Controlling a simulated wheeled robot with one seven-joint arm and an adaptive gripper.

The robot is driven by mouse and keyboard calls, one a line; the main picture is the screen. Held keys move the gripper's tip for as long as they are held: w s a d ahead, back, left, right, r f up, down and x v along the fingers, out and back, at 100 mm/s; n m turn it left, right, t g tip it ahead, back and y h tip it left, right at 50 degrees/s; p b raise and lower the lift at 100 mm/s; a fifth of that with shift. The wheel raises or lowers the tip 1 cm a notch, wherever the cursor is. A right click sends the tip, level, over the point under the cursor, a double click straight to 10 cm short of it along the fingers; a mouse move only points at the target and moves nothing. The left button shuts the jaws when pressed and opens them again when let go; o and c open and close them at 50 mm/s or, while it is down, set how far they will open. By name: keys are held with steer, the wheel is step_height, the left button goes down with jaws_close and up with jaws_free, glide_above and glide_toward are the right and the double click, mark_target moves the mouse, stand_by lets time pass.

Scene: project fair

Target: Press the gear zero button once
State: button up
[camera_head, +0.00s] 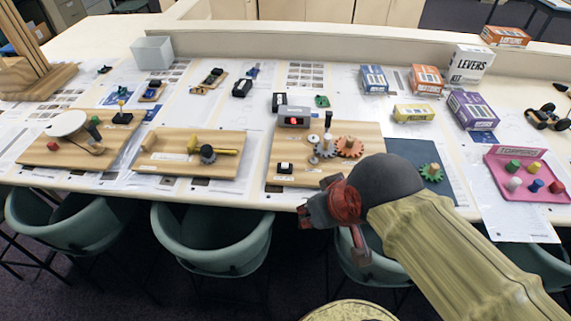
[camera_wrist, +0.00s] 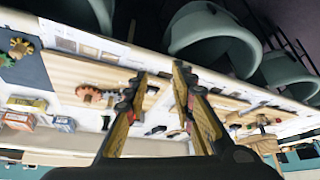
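The gear board (camera_head: 360,178) is a light wooden board at the middle of the table. On it are an orange gear (camera_head: 350,147), grey gears (camera_head: 323,152) and a grey box with a small red display (camera_head: 293,121). A small black box with a white top (camera_head: 285,168) sits at its front left; it looks like the button, but its label is too small to read. My gripper (camera_head: 332,222) is in front of the table edge, right of this box and apart from it. In the wrist view its two fingers (camera_wrist: 161,75) are spread with nothing between them.
Wooden boards with a crank (camera_head: 185,170) and a white disc (camera_head: 66,124) lie to the left. A dark mat with a green gear (camera_head: 431,172) and a pink tray (camera_head: 560,193) lie to the right. Green chairs (camera_head: 215,240) stand along the front edge.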

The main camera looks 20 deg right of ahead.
jaws_close()
stand_by(1.4)
